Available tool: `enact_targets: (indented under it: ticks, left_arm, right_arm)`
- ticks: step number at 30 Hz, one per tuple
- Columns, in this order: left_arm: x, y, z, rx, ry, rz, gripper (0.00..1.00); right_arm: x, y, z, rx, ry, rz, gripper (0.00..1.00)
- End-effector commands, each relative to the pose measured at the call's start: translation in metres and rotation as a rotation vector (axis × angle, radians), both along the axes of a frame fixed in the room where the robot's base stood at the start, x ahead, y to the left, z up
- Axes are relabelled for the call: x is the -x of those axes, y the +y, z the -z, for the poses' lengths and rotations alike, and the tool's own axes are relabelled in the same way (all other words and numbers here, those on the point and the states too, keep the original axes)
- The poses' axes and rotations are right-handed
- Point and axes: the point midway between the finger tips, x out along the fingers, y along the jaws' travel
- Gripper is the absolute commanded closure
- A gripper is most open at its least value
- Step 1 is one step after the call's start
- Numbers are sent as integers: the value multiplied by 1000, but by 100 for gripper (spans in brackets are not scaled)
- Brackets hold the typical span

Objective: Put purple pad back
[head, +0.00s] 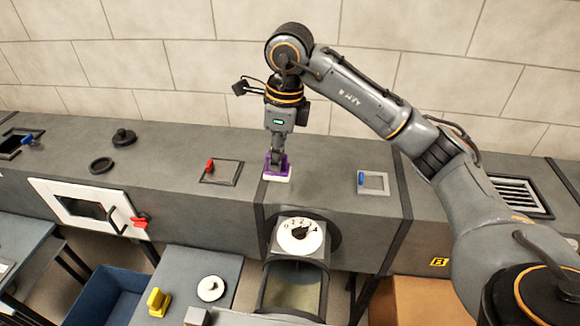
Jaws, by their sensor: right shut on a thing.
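My right gripper (278,160) points straight down and is shut on the pad. The pad appears to touch the duct top or hang just above it; I cannot tell which. The fingertips are small and partly hidden by the pad. My left gripper is not in view.
Framed hatches with a red handle (209,166) and a blue handle (361,178) lie on the duct top. A white dial (300,236) is on the front. A table (226,271) with a yellow item (157,301) and a blue bin (103,291) stand in front.

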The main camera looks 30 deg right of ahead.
Motion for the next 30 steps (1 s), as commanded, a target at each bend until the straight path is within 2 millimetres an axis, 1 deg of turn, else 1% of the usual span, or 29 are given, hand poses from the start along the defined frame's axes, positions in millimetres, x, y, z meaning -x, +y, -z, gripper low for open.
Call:
enact_targets:
  ticks: [1, 5, 6, 7, 12, 19, 21, 24, 27, 30]
  left_arm:
    - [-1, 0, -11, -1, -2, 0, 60]
    - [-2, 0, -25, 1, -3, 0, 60]
    - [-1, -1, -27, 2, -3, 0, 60]
    - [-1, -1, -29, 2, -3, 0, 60]
    - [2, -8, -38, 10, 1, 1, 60]
    - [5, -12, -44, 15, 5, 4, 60]
    - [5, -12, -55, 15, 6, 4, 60]
    - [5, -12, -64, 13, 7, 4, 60]
    - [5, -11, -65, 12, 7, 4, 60]
    - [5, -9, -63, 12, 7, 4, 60]
  right_arm:
    - [-9, -9, 0, -1, 7, 8, 100]
    - [-33, -30, 15, 0, 6, 8, 100]
    - [-38, -33, 26, 0, 7, 7, 100]
    - [-41, -37, 33, 0, 8, 6, 100]
    - [-58, -50, 59, -1, 3, 4, 100]
    - [-69, -59, 76, 0, 2, 4, 100]
    - [-68, -58, 85, 0, 5, 3, 100]
    - [-68, -58, 98, -1, 3, 3, 100]
    - [-68, -59, 106, 0, 0, 3, 100]
    - [-69, -59, 108, 0, -2, 3, 100]
